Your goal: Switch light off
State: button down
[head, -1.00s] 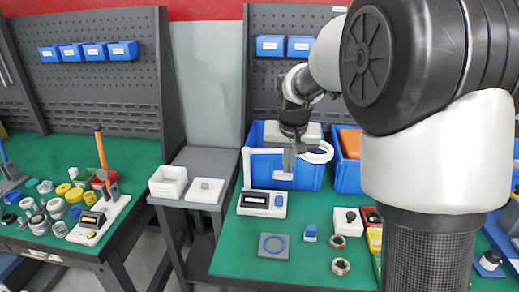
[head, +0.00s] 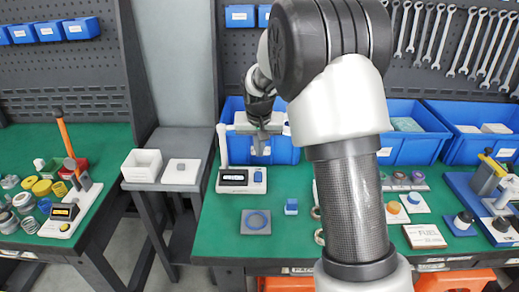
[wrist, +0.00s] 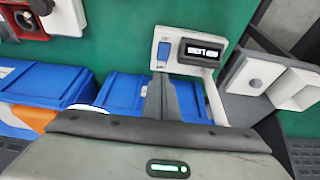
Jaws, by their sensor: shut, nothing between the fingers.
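A white device base (head: 241,181) stands on the green bench, with a dark display and a small blue switch (head: 257,177) at its right. In the wrist view the blue switch (wrist: 164,52) sits beside the lit display (wrist: 203,51). A white post (head: 223,146) rises from the base. Its arm runs behind my gripper towards a white ring lamp (head: 287,129), mostly hidden. My gripper (head: 259,150) is shut and empty, pointing down above and behind the base. In the wrist view its fingertips (wrist: 160,78) appear just short of the blue switch; I cannot tell contact.
Blue bins (head: 285,153) stand behind my gripper.

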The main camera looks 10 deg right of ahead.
aim_at(260, 173)
jog(key=x, duration=0.6)
jog(key=b+x, duration=0.1)
jog(key=x, duration=0.3)
jog(key=shift+s+a+f, duration=0.1)
jog(key=shift+s+f, duration=0.15)
jog(key=shift+s, duration=0.1)
jog(key=shift+w+f+b, duration=0.1)
jog(key=shift+f+b, duration=0.3)
jog(key=shift+f, duration=0.05)
jog(key=shift+r, duration=0.2)
jog(key=shift+f, duration=0.1)
jog(key=shift+s+f, duration=0.1)
jog(key=shift+s, duration=0.4)
jog(key=shift+s+a, duration=0.15)
jog(key=shift+s, duration=0.35)
